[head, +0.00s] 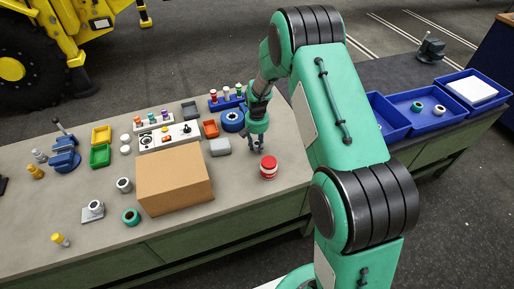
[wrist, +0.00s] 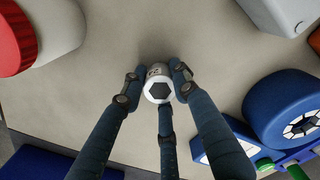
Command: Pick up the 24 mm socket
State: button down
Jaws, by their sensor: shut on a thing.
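A silver-white socket (wrist: 158,91) with a dark hexagonal opening is between my fingers in the wrist view. A small marking shows on its side, too small to read surely. My gripper (wrist: 157,94) has its three dark blue fingers closed around it, the tips touching its sides. In the head view my gripper (head: 255,146) points down at the right part of the table, behind the red-and-white jar. The socket is hidden there by the fingers. Whether it rests on the table or is slightly raised, I cannot tell.
The red-and-white jar (head: 268,168) stands close by. A cardboard box (head: 175,180) stands left. Blue trays (head: 420,105) are at right.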

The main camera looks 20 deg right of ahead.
aim_at(257, 143)
notch_tip(257, 143, up, 10)
jog(key=shift+p, duration=0.8)
